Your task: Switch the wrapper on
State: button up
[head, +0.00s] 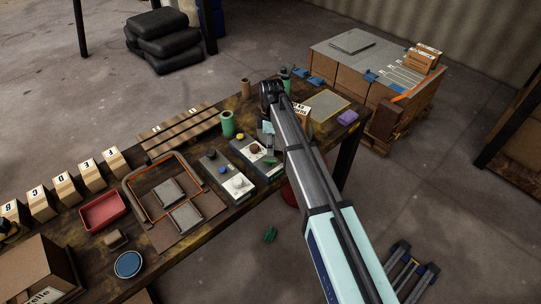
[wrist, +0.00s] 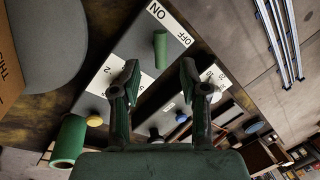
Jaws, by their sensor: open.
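In the wrist view a grey switch box (wrist: 128,48) carries a white strip marked ON and OFF. A green lever (wrist: 160,48) stands on it near the strip; I cannot tell which mark it points to. No label in view names the wrapper. My gripper (wrist: 160,70) is open and empty, its two fingertips on either side of the lever's line and just short of it in the picture. I cannot tell the gap in depth.
A grey disc (wrist: 42,42) with a carton (wrist: 8,62) lies left in the wrist view. A yellow knob (wrist: 95,119) and a green cylinder (wrist: 70,142) are close by. In the head view other control boxes (head: 228,178) stand left of my arm on the bench.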

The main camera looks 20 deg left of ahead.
notch_tip(320, 180, up, 6)
jog(key=w, duration=0.1)
jog(key=shift+a, duration=0.15)
dwell(0.4)
jog(key=s+d+f+m+g, duration=0.1)
jog(key=s+d+f+m, duration=0.5)
jog(key=d+f, duration=0.75)
jog(key=s+d+f+m+g, duration=0.1)
jog(key=s+d+f+m, duration=0.3)
jog(key=s+d+f, duration=0.75)
jog(key=s+d+f+m+g, duration=0.1)
jog(key=s+d+f+m, duration=0.2)
jog(key=s, duration=0.6)
jog(key=s+d+f+m, duration=0.4)
jog(key=s+d+f, duration=0.2)
jog(key=s, duration=0.4)
jog(key=s+d+f+m+g, duration=0.1)
jog(key=s+d+f+m, duration=0.3)
jog(key=s, duration=0.5)
jog(key=shift+s+d+f+g+y, duration=0.15)
jog(key=shift+d+f+g+y, duration=0.15)
jog(key=shift+d+f, duration=0.75)
jog(key=shift+d+r, duration=0.15)
jog(key=shift+r, duration=0.05)
